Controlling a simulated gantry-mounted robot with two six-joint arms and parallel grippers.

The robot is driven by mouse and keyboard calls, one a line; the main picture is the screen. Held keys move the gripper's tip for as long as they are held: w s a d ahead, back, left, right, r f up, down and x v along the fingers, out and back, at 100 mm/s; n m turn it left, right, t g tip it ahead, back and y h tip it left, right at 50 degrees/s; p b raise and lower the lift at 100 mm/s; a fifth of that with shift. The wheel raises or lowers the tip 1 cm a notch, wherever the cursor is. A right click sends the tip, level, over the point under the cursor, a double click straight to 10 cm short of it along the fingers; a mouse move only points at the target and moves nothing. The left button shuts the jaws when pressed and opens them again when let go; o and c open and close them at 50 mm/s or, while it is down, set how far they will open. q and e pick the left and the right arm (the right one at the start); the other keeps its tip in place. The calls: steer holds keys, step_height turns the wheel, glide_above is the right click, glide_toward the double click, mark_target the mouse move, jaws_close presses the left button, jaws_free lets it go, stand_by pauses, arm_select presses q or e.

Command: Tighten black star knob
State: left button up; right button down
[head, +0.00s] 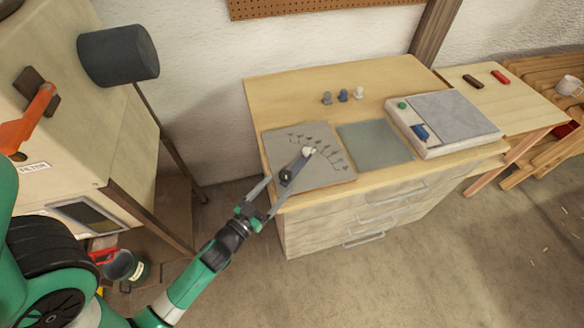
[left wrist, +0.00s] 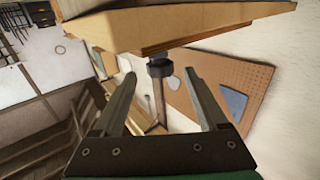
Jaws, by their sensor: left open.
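The black star knob (head: 286,174) sits at the near end of a grey lath on a grey plate (head: 320,178) marked with a fan of lines. A white knob (head: 308,151) is at the lath's far end. My left gripper (head: 277,186) is open, its fingers pointing toward the black knob from the near side. My right gripper is in neither view.
The plate lies at the front left of a wooden cabinet top (head: 290,90). A grey-green mat (head: 375,141) and a pale device (head: 460,135) with green and blue parts are to its right. A beige machine (head: 70,110) stands left.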

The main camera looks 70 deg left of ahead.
mark_target(290, 173)
arm_select(q)
steer(key=x, duration=0.8)
steer(key=shift+w+a+p, duration=0.15)
steer(key=shift+w+p, duration=0.1)
steer(key=shift+p, duration=0.05)
jaws_close()
